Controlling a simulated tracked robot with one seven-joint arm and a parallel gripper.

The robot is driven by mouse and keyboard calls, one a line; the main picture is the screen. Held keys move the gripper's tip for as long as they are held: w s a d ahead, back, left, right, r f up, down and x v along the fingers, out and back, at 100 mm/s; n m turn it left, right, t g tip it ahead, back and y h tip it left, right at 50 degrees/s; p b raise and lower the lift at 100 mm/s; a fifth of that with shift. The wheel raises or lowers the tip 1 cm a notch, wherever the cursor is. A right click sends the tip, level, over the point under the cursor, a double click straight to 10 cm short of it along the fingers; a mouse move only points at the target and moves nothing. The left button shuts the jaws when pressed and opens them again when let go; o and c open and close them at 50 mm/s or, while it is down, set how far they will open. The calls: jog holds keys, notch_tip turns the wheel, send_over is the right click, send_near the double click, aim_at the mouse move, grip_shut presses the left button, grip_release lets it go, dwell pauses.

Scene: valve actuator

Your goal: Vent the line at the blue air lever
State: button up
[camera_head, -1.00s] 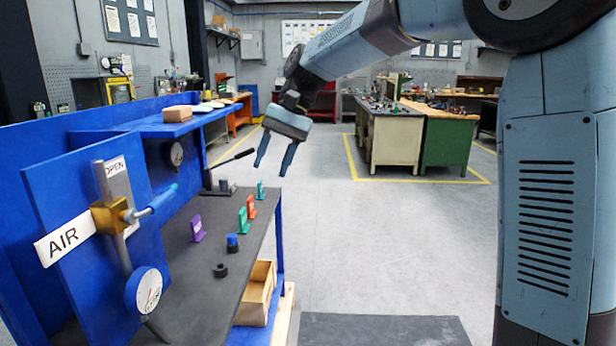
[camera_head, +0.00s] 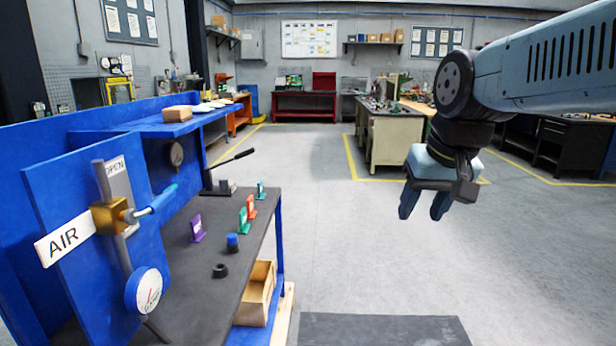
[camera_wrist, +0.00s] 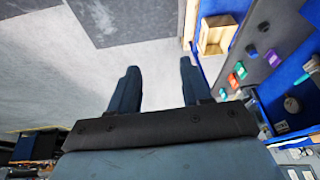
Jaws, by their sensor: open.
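The blue air lever (camera_head: 156,201) sticks out to the right from a brass valve body (camera_head: 109,216) on a vertical grey pipe. It is on the blue panel (camera_head: 70,190) at the left of the head view. A white AIR sign (camera_head: 65,238) is left of the valve and an OPEN label (camera_head: 115,168) is behind it. A round gauge (camera_head: 148,290) sits below on the pipe. My gripper (camera_head: 424,212) is open and empty, pointing down over the floor, well to the right of the lever and apart from the bench. Its open fingers also show in the wrist view (camera_wrist: 160,85).
The dark bench top (camera_head: 215,240) holds purple, green, orange and teal tags, a blue cap (camera_head: 232,243), a black ring (camera_head: 220,271) and a black-handled lever (camera_head: 230,160). A wooden box (camera_head: 257,293) is at its front edge. The floor between bench and gripper is clear.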

jog(key=s+d+f+t, duration=0.1)
jog(key=s+d+f, duration=0.2)
jog(key=s+d, duration=0.1)
jog(key=shift+s+d+h, duration=0.4)
jog(key=shift+s, duration=0.05)
jog(key=shift+c, duration=0.5)
